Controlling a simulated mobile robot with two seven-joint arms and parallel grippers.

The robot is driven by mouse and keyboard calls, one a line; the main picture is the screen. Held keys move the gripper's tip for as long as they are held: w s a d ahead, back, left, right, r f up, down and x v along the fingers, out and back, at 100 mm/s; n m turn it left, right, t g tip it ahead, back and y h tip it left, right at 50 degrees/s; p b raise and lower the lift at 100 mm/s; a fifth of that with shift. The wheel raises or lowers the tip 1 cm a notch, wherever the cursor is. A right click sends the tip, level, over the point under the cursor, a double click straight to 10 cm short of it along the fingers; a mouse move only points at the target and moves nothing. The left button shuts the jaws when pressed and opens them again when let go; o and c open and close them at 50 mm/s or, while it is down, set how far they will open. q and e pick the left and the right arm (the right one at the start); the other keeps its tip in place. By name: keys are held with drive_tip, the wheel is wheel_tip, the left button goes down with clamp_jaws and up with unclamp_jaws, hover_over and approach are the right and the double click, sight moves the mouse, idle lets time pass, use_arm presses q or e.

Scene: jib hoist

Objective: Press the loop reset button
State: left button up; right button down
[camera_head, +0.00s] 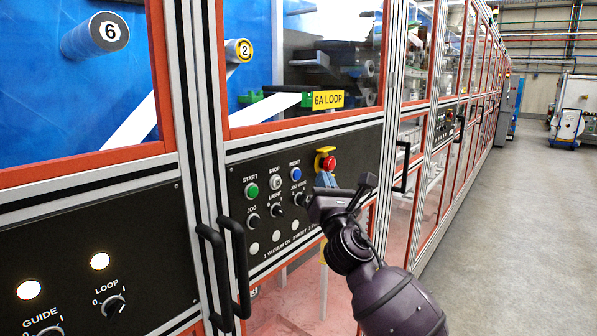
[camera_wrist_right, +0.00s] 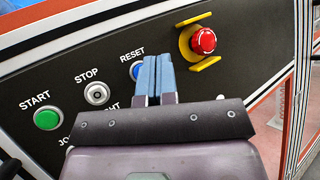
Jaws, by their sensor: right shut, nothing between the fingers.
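The blue RESET button (camera_head: 296,174) sits on the black control panel (camera_head: 345,150), under the yellow "6A LOOP" label (camera_head: 328,99). In the right wrist view the button (camera_wrist_right: 135,71) is partly hidden behind my fingers. My right gripper (camera_head: 327,180) is shut and empty, with its blue fingers side by side. In the head view it is in front of the panel, right of the button and below the red emergency stop. In the right wrist view its fingertips (camera_wrist_right: 157,58) overlap the button's right side; I cannot tell whether they touch. My left gripper is not in view.
A red emergency stop (camera_head: 329,163) with a yellow guard is close to my fingers. A green START button (camera_head: 251,190) and a STOP button (camera_head: 275,183) are left of RESET. Black door handles (camera_head: 236,268) stick out below. The aisle floor (camera_head: 520,230) at right is clear.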

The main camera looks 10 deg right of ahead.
drive_tip(key=shift+s+d, duration=0.5)
drive_tip(key=shift+s, duration=0.1)
idle(0.3)
drive_tip(key=s+d+f+m+g+y, duration=0.1)
drive_tip(key=s+f+m+g, duration=0.3)
drive_tip(key=f+m, duration=0.8)
drive_tip(key=s+f+m+g+y, duration=0.15)
drive_tip(key=s+f+m, duration=0.35)
drive_tip(key=f+m, duration=0.75)
drive_tip(key=s+d+f+m+g+h, duration=0.1)
drive_tip(key=s+d+f+m+g, duration=0.1)
drive_tip(key=s+f, duration=0.8)
drive_tip(key=s+d+f+m+g+h, duration=0.1)
drive_tip(key=s+d+f+m+g, duration=0.2)
drive_tip(key=s+f+m, duration=0.3)
drive_tip(key=s+f+g, duration=0.1)
drive_tip(key=s+f, duration=0.4)
drive_tip(key=s, duration=0.5)
drive_tip(key=shift+d+f+h, duration=0.15)
drive_tip(key=shift+d+h, duration=0.2)
